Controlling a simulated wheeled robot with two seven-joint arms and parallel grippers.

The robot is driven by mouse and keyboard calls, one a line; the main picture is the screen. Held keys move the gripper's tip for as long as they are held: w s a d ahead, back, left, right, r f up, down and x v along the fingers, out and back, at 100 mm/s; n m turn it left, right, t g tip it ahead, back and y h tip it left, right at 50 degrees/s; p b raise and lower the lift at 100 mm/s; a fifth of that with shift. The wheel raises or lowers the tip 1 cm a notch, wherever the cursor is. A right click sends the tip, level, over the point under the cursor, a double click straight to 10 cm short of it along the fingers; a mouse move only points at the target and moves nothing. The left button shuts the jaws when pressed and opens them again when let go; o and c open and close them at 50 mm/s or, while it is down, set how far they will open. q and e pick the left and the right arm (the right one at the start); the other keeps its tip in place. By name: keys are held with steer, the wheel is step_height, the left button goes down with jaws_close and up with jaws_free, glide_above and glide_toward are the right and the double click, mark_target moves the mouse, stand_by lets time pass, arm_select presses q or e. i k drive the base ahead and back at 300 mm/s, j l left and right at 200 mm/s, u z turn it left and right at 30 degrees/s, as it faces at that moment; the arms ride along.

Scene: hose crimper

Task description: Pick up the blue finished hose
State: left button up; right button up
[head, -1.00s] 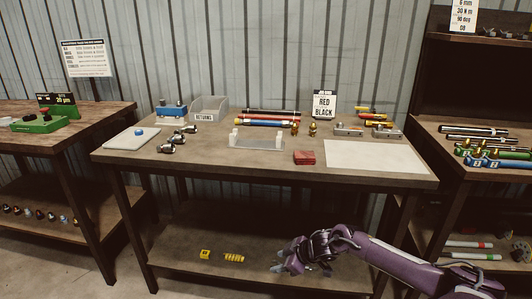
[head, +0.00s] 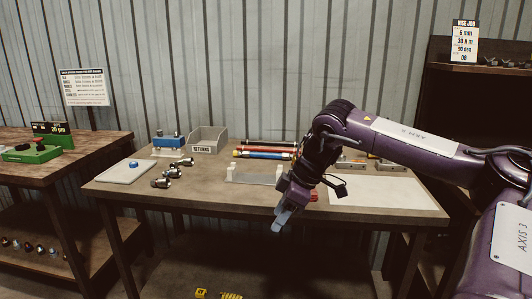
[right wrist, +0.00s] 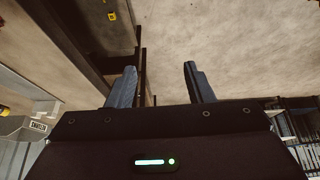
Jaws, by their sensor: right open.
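In the head view a blue hose (head: 264,155) lies at the back of the middle table, with a red hose (head: 268,147) just behind it. Its right end is hidden or close to my arm. My right gripper (head: 284,217) hangs over the table's front edge, pointing down, in front of the hose and apart from it. In the right wrist view its two fingers (right wrist: 160,70) are spread with nothing between them. My left gripper is not in view.
A clear bracket (head: 254,176) stands on the table in front of the hoses. A grey returns bin (head: 208,139), metal fittings (head: 162,183) and a white pad (head: 124,172) are on the left. A pale sheet (head: 385,191) covers the right. My arm hides things behind it.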

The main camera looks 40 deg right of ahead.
mark_target(285, 156)
steer(key=i+l, duration=0.65)
steer(key=l, duration=0.3)
steer(key=i+l, duration=0.65)
steer(key=l, duration=0.25)
